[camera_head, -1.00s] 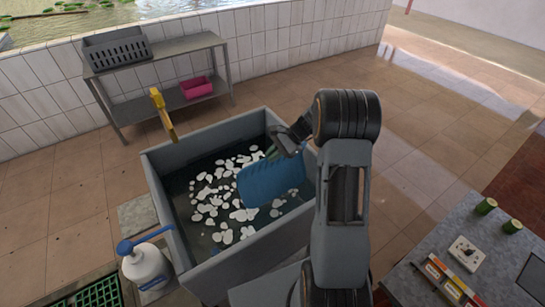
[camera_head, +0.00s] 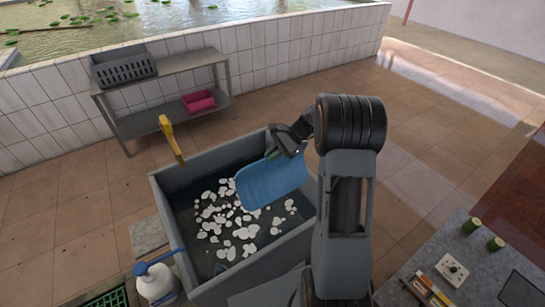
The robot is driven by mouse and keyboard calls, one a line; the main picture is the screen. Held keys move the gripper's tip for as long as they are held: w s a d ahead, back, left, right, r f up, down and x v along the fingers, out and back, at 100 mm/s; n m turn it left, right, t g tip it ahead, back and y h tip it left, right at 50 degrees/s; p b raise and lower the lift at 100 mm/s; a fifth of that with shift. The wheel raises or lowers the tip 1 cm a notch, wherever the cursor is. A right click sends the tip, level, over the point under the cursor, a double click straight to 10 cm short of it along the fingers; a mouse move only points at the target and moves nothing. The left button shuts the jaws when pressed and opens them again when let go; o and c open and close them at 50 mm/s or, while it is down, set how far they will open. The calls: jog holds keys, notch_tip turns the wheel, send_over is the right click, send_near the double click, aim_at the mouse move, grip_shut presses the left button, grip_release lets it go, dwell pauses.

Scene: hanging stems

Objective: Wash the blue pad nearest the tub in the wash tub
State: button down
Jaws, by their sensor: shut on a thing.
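The blue pad (camera_head: 268,182) is a flat rounded sheet held at its upper end by my gripper (camera_head: 279,148). It hangs tilted over the right side of the wash tub (camera_head: 180,180). The tub is grey, with dark water and several white floating patches (camera_head: 214,212). My gripper is shut on the pad near the tub's far right part, and my arm hides the tub's right wall. Whether the pad's lower edge touches the water I cannot tell.
A yellow handle (camera_head: 171,138) sticks up at the tub's far rim. A white and blue bottle (camera_head: 156,283) stands left of the tub. A metal shelf (camera_head: 165,75) with a grey crate (camera_head: 123,66) and a pink bin (camera_head: 199,101) stands behind. A grey table (camera_head: 430,260) is at the right.

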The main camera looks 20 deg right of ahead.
jog(key=shift+r+p, duration=0.35)
jog(key=shift+r, duration=0.55)
notch_tip(320, 180, up, 8)
jog(key=shift+r, duration=0.15)
jog(key=shift+a, duration=0.1)
dwell(0.5)
